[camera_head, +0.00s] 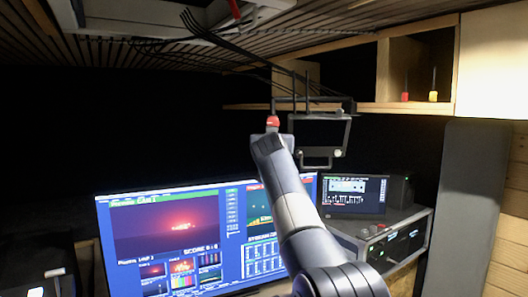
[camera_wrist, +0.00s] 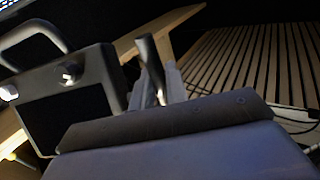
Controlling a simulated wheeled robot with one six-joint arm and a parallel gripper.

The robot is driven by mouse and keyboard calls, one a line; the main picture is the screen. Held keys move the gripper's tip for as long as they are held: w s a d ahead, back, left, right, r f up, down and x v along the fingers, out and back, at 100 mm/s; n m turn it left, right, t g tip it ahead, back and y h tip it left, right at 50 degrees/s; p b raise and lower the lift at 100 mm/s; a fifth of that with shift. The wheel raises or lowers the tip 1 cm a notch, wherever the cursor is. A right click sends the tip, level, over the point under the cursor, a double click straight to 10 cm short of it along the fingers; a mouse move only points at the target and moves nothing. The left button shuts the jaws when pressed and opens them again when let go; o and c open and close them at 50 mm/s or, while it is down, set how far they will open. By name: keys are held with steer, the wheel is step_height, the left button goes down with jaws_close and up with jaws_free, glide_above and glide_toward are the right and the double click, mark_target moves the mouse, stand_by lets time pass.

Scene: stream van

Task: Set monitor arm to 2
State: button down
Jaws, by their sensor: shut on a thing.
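The monitor arm (camera_head: 310,99) looks like a thin black bracket under the shelf, with a small dark framed monitor (camera_head: 318,133) hanging from it. In the wrist view the monitor (camera_wrist: 68,108) is a dark tilted box with two silver knobs and a pale handle, at the left. My gripper (camera_head: 272,121) is raised at the bracket's left end, where a red part shows. It is shut on the monitor arm there, left of the hanging monitor. My fingers (camera_wrist: 152,68) show partly in the wrist view; the exact contact is hidden. No position number is readable.
A large lit screen (camera_head: 165,235) stands below, partly behind my arm. A small display (camera_head: 354,194) sits on a rack unit (camera_head: 395,245) at the right. A wooden shelf (camera_head: 385,107) and slatted ceiling (camera_wrist: 262,62) are close. Black cables (camera_head: 235,45) hang above.

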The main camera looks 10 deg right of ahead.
steer(key=s, duration=0.1)
steer(key=s+d+b, duration=0.1)
steer(key=s, duration=0.1)
steer(key=s+d, duration=0.1)
steer(key=shift+s+d+r+b, duration=0.1)
steer(key=shift+s+d+b, duration=0.05)
steer(key=shift+d+b, duration=0.15)
steer(key=c, duration=1.5)
jaws_free()
steer(key=b+v, duration=0.4)
steer(key=v, duration=0.6)
steer(key=shift+s+a+b, duration=0.2)
steer(key=shift+s+b, duration=0.15)
steer(key=shift+b, duration=0.05)
steer(key=shift+w, duration=0.1)
